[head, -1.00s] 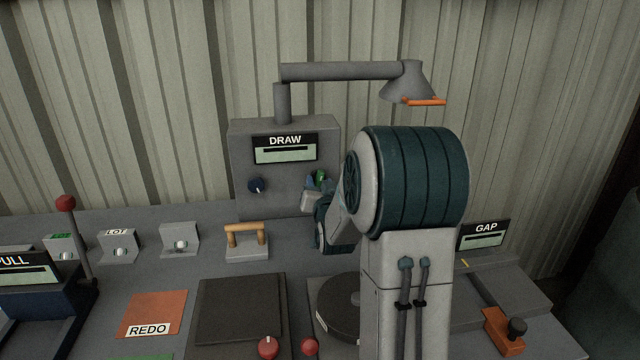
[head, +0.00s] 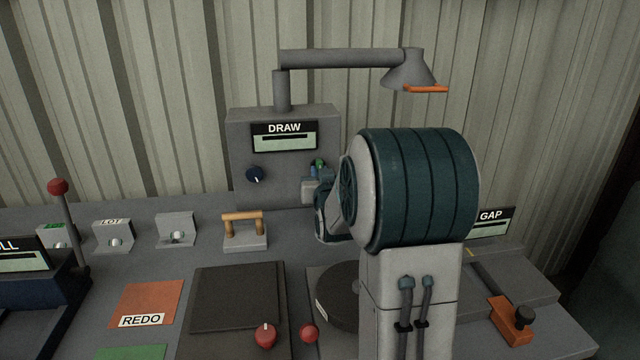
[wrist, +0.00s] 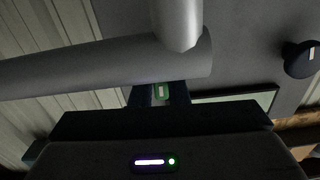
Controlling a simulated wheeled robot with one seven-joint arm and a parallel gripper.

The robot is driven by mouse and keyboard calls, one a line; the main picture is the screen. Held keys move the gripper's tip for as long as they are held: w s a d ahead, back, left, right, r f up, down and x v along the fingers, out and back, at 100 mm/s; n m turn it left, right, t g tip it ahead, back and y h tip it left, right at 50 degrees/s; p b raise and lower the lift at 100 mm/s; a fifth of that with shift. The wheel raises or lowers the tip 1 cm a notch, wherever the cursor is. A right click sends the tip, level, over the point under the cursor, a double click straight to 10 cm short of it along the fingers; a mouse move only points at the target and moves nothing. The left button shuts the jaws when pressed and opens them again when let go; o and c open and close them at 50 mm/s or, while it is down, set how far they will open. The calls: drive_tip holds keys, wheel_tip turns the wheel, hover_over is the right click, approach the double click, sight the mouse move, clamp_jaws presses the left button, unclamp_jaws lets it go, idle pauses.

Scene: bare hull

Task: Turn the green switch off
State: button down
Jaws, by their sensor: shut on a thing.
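The green switch (head: 320,164) is a small knob on the right of the front of the grey box labelled DRAW (head: 240,150). Its upper part shows in the head view beside my blue fingers. In the wrist view the green switch (wrist: 161,91) shows between my fingertips, with a pale mark on its face. My gripper (head: 314,170) is at the box front, shut on the green switch. My fingers (wrist: 160,95) lie on either side of it. My wrist and arm hide the lower right part of the box. The switch's exact turn angle is hard to read.
A dark blue knob (head: 255,174) is on the left of the same box. A grey pipe (head: 340,59) with a lamp-like hood (head: 410,70) runs above. A wooden handle (head: 243,217) and several small toggles stand left on the bench. A black disc (head: 340,292) lies below my arm.

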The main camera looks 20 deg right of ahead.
drive_tip(key=shift+n, duration=0.4)
drive_tip(key=c, duration=1.4)
unclamp_jaws()
drive_tip(key=shift+s, duration=0.1)
drive_tip(key=shift+b+v, duration=0.6)
drive_tip(key=shift+v, duration=3.1)
